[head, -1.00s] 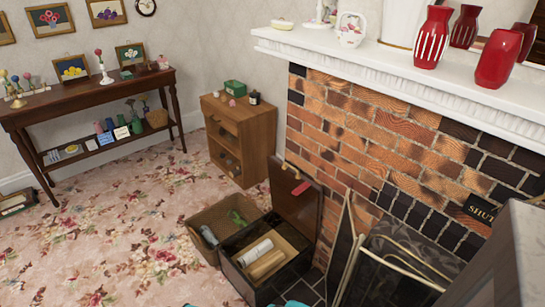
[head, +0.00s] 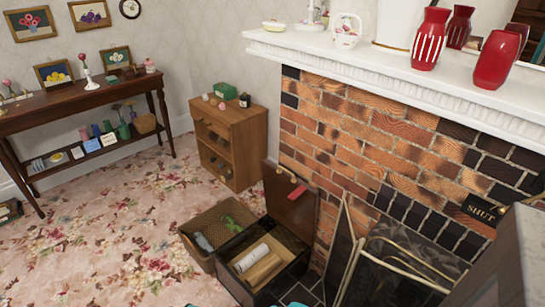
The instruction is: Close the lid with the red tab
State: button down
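A dark wooden box (head: 240,290) stands on the floor by the hearth, with a white roll and a tan roll lying inside. Its brown lid (head: 288,205) is raised, leaning back near upright against the brick side.
A wicker basket (head: 207,222) with green and grey items stands left of the box. A black folding fire screen (head: 340,245) stands close to its right. A small wooden cabinet (head: 232,140) is behind. Flowered carpet (head: 110,230) is open at left.

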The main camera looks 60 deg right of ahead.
aim_at(294, 203)
jog(key=i, duration=0.85)
jog(key=u, duration=0.05)
